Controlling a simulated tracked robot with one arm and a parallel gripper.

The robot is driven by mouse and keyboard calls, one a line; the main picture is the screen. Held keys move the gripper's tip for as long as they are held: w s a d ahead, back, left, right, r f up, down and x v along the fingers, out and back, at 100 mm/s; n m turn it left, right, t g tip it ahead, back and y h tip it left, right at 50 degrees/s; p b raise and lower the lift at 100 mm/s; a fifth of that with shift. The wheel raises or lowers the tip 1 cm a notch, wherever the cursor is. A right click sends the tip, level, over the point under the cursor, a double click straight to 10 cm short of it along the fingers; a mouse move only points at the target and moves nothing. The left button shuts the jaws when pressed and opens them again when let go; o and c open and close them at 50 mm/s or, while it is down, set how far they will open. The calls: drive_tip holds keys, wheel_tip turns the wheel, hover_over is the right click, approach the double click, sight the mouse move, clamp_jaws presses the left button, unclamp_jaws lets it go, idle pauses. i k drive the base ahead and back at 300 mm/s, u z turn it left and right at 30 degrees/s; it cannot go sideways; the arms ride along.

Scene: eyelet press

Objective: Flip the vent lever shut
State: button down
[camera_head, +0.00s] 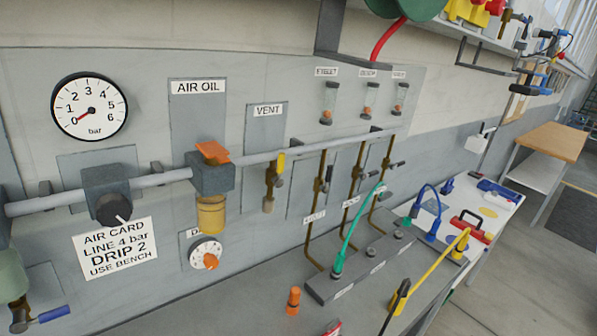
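The VENT sign (267,110) is on a grey plate on the wall panel. Below it, a small brass vent valve (269,190) hangs from the grey air pipe (245,159). Its yellow vent lever (281,162) stands roughly upright, in line with the valve body, in front of the pipe. The lever is small here, so its exact angle is hard to tell. My gripper is not in view, and nothing visible touches the lever.
Left of the valve are the orange-topped air oil unit (211,170), a black regulator knob (113,208) and a gauge (89,106) reading near 0. Right of it, brass drop pipes (322,190) run down to a grey manifold (365,262) with green and yellow hoses.

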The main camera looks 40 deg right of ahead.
sight(278, 182)
drive_tip(key=z, duration=0.05)
drive_tip(key=i, duration=1)
drive_tip(key=u, duration=0.05)
